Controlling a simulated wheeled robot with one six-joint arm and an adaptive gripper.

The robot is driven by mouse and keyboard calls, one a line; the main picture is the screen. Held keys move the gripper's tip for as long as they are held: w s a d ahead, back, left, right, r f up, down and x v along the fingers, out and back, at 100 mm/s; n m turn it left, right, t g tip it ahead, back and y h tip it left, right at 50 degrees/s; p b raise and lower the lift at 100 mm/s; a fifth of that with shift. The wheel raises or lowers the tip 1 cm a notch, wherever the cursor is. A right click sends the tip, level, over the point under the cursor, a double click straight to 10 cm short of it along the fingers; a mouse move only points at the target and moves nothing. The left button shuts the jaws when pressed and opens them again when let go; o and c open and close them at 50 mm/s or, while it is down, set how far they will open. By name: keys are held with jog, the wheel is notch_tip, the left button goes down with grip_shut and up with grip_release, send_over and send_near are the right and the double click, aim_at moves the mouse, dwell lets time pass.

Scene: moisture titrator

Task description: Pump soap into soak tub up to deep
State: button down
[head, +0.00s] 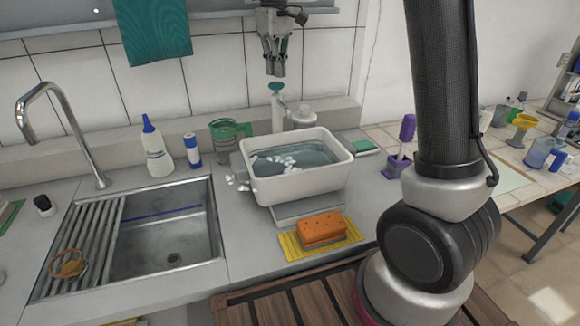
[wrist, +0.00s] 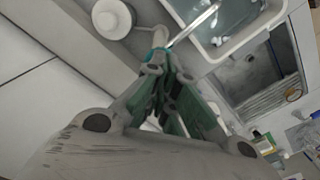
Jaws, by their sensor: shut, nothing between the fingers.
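The white soak tub (head: 303,184) stands on the counter, holding bluish water with white foam-like bits; it also shows in the wrist view (wrist: 262,31). The soap pump (head: 278,114) stands behind the tub, with a teal top (head: 276,86). My gripper (head: 276,74) is shut and empty, pointing down just above that top in the head view. In the wrist view my gripper (wrist: 161,62) overlaps the teal top (wrist: 157,52); I cannot tell whether they touch. A thin pale line runs from the top over the tub. The tub's fill marks are not readable.
A green jug (head: 225,137) stands left of the tub, a white lidded container (head: 303,116) behind it. An orange sponge (head: 322,228) lies in front on a yellow cloth (head: 292,246). The sink (head: 172,255) is left; a purple brush (head: 406,130) stands right.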

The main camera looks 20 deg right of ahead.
aim_at(276, 83)
dwell(0.4)
jog(key=shift+f, duration=1.7)
jog(key=shift+r, duration=1.7)
notch_tip(276, 83, up, 6)
